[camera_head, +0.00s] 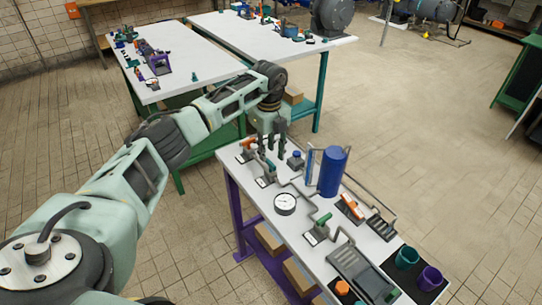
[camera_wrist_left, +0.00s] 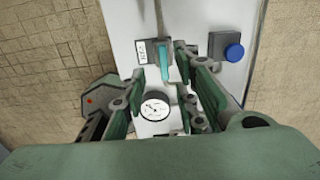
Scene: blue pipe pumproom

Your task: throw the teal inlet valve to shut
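The teal inlet valve's lever (camera_wrist_left: 164,62) shows in the left wrist view, pointing down the picture from its pipe, beside a small white label plate (camera_wrist_left: 140,50). In the head view the teal lever (camera_head: 270,164) is small, just below my left gripper (camera_head: 278,145). That gripper points down over the far left end of the bench. In the wrist view its fingers (camera_wrist_left: 161,88) are spread, with the lever's end between them in the picture. I cannot tell whether either finger touches it. My right gripper is in neither view.
The purple-legged bench (camera_head: 232,172) also carries an orange-handled valve (camera_head: 248,144), a blue button (camera_head: 296,155), a round gauge (camera_head: 285,204), a blue tank (camera_head: 333,172) and a green-handled valve (camera_head: 322,223). Grey pipes run close around the lever. Two white tables stand behind.

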